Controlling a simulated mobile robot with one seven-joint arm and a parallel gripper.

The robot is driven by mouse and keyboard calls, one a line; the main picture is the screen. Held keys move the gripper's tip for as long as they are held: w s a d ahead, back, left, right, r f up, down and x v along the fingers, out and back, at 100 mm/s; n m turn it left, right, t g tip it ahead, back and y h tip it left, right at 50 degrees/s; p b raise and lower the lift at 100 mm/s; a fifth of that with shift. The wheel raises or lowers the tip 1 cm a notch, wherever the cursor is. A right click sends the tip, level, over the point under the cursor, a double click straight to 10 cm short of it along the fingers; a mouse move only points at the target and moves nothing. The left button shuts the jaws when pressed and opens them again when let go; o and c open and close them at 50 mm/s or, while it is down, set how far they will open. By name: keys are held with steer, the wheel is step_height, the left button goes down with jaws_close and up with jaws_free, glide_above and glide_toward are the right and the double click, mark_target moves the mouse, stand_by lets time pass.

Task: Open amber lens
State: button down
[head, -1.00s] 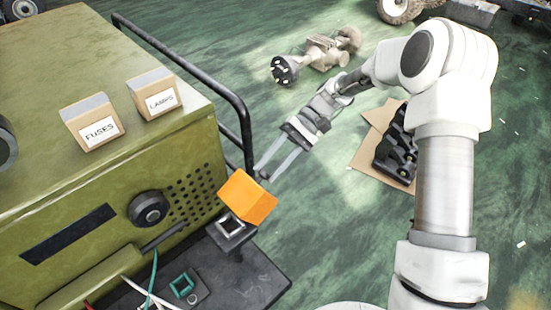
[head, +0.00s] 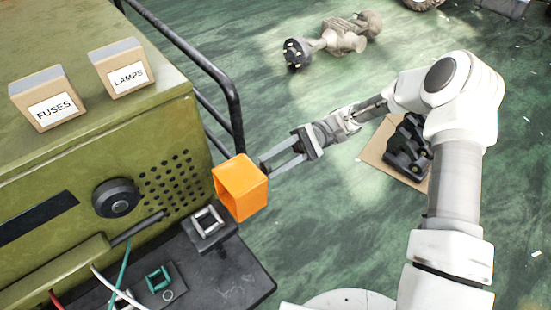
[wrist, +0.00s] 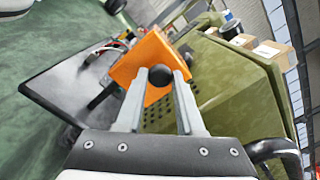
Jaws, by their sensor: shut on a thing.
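The amber lens (head: 241,187) is an orange, box-shaped cover. In the head view it is tilted, its hollow open side facing the lower left, above and to the right of a small square metal-rimmed socket (head: 208,221). It also shows in the wrist view (wrist: 141,57), beyond my fingers. My gripper (head: 266,164) comes from the right, its two long fingers at the lens's far side. In the wrist view my gripper (wrist: 161,84) is shut on a black round knob (wrist: 160,75) at the lens. Whether a hinge joins lens and socket is hidden.
The green cabinet (head: 60,190) with a black dial (head: 116,197) stands left. Boxes marked FUSES (head: 44,97) and LAMPS (head: 120,68) sit on top. A black rail (head: 222,90) rises behind the lens. A teal square frame (head: 158,279) lies on the dark shelf (head: 235,275).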

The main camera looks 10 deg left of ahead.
steer(key=shift+w+d+f+g, duration=0.1)
steer(key=shift+w+f+g, duration=0.1)
steer(key=shift+f+g, duration=0.15)
steer(key=shift+y+b, duration=0.3)
steer(key=c, duration=0.5)
jaws_free()
steer(key=shift+f, duration=0.1)
steer(key=b+v, duration=0.3)
steer(key=v, duration=1.2)
steer(key=shift+w, duration=0.1)
steer(key=shift+b+v, duration=0.6)
steer(key=shift+v, duration=0.5)
steer(key=shift+d, duration=0.1)
